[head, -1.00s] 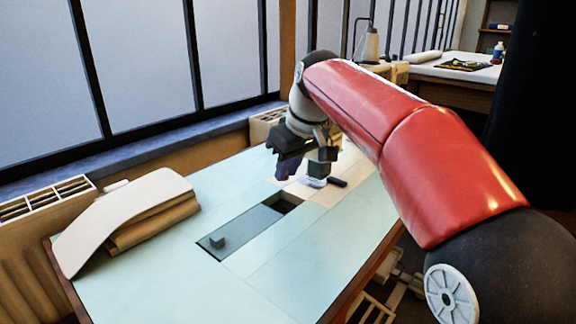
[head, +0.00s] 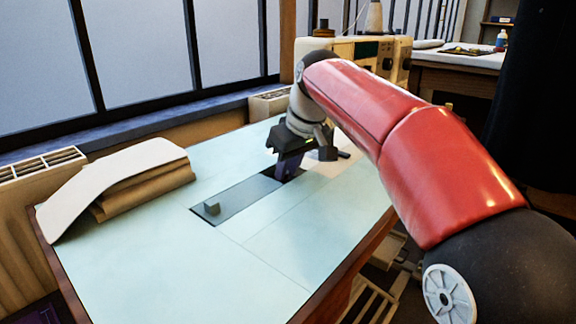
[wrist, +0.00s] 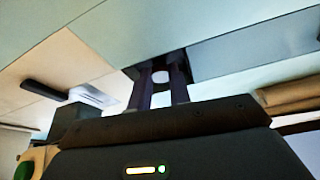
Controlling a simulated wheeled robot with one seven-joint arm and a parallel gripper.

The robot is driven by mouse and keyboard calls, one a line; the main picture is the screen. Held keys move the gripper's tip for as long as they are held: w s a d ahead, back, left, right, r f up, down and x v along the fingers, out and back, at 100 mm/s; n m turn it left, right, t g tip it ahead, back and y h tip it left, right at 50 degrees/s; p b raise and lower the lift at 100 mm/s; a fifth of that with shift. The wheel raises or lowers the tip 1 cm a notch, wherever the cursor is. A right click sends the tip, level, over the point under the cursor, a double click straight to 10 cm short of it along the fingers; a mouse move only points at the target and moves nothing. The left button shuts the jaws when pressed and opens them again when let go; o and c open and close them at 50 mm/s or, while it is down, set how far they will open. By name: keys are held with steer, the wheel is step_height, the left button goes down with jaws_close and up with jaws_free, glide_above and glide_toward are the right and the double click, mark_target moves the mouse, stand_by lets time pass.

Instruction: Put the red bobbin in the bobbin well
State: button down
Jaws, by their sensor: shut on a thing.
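My gripper (head: 287,172) points down at the bobbin well (head: 297,173), the dark opening at the far end of the grey slide plate (head: 240,198). In the wrist view its two dark fingers (wrist: 160,78) reach over or into the well (wrist: 134,72). A small pale round face, apparently the end of the bobbin (wrist: 160,77), shows between the fingertips. No red shows on it, and the rest is hidden by the fingers. I cannot tell whether it touches the well's floor.
Folded cloth and a pale curved piece (head: 115,182) lie on the left of the pale table (head: 180,262). A dark bar (wrist: 44,90) and a shiny metal piece (wrist: 92,97) lie near the well. The table's front is clear.

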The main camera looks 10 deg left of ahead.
steer(key=shift+f, duration=0.2)
stand_by(0.6)
steer(key=c, duration=1.2)
jaws_free()
steer(key=p+v, duration=0.2)
steer(key=v, duration=0.5)
steer(key=shift+s+d+r, duration=0.15)
steer(key=shift+d+r, duration=0.05)
steer(key=shift+r, duration=0.15)
